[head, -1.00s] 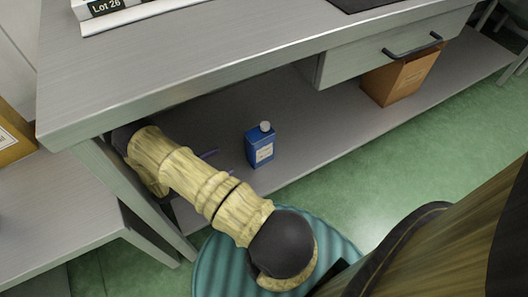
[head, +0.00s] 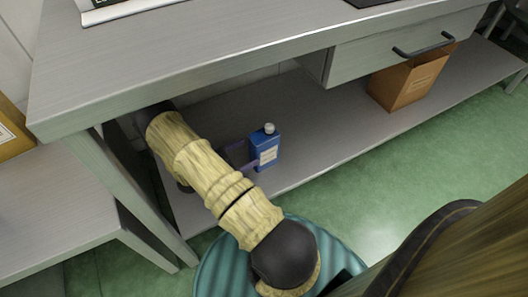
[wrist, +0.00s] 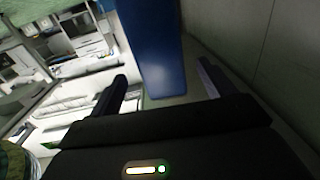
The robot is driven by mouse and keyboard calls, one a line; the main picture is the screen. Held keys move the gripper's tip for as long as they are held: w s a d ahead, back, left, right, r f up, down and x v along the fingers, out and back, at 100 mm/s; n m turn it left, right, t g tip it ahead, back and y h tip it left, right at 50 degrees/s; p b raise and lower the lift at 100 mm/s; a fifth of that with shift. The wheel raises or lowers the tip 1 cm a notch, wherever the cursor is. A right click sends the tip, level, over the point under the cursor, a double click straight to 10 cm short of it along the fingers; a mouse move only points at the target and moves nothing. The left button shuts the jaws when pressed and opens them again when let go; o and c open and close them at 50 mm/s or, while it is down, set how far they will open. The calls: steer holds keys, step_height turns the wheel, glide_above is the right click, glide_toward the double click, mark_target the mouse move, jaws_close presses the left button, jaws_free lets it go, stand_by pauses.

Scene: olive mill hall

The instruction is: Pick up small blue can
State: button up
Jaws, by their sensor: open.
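The small blue can (head: 265,150) stands upright on the lower shelf of the metal bench, with a grey cap and a pale label. In the wrist view the blue can (wrist: 155,45) shows large between my two fingers, with some space visible on either side. My gripper (wrist: 165,85) is open, and its fingers reach to both sides of the can. In the head view my gripper (head: 243,155) is beside the can's left side and partly hidden by my arm.
The bench top (head: 200,60) overhangs the lower shelf (head: 325,125). A drawer (head: 390,55) hangs at the right, with a brown box (head: 405,82) under it. A bench leg (head: 130,185) stands left of my arm.

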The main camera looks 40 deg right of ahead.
mark_target(252, 150)
steer(key=shift+s+d+b, duration=0.15)
steer(key=shift+d+b, duration=0.05)
steer(key=shift+d, duration=0.55)
steer(key=shift+s+d+b, duration=0.15)
steer(key=shift+d, duration=0.6)
steer(key=shift+d, duration=0.1)
steer(key=shift+d+f+b, duration=0.1)
steer(key=shift+d+b, duration=0.15)
steer(key=shift+b, duration=0.1)
steer(key=d, duration=0.1)
steer(key=d+b, duration=0.1)
steer(key=d, duration=0.1)
steer(key=d+b, duration=0.1)
steer(key=shift+s+d, duration=0.25)
steer(key=shift+s, duration=0.1)
jaws_close()
